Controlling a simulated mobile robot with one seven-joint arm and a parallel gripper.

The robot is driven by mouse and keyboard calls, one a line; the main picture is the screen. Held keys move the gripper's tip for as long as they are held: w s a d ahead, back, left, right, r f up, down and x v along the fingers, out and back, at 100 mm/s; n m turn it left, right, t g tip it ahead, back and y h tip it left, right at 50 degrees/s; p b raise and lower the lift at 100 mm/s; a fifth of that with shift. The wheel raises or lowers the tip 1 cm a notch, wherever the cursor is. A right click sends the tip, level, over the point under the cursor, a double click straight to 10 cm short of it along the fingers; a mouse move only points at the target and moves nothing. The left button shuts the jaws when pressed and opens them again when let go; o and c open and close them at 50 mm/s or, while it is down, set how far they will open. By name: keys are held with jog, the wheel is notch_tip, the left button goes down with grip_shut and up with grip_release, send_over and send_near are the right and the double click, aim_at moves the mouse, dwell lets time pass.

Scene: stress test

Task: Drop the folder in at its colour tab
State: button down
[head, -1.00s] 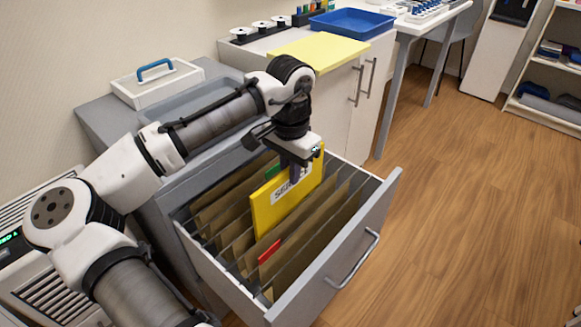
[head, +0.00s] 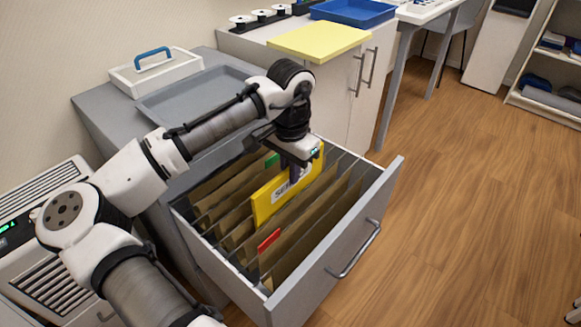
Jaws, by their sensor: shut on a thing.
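A yellow folder (head: 268,204) with a white label shows in the head view, upright in the open drawer (head: 355,225), its lower part hidden among brown hanging files (head: 310,222). My gripper (head: 293,172) is above the drawer, shut on the folder's top edge, and covers part of the label. A red tab (head: 269,240) stands on a file nearer the drawer front. A green tab (head: 271,159) stands on a file behind the folder. I cannot see a yellow tab apart from the folder.
The cabinet top holds a grey tray (head: 185,97) and a white box with a blue handle (head: 152,72). A yellow pad (head: 319,40) and a blue tray (head: 353,12) lie on the counter behind. The wooden floor (head: 460,190) at right is clear.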

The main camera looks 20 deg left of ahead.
jog(key=shift+f+b, duration=0.75)
jog(key=shift+f, duration=1.2)
jog(key=c, duration=1.4)
grip_release()
jog(key=shift+c, duration=0.2)
jog(key=shift+r, duration=0.1)
notch_tip(320, 180, up, 14)
jog(key=p, duration=0.2)
jog(key=shift+p, duration=0.4)
jog(key=shift+f, duration=0.2)
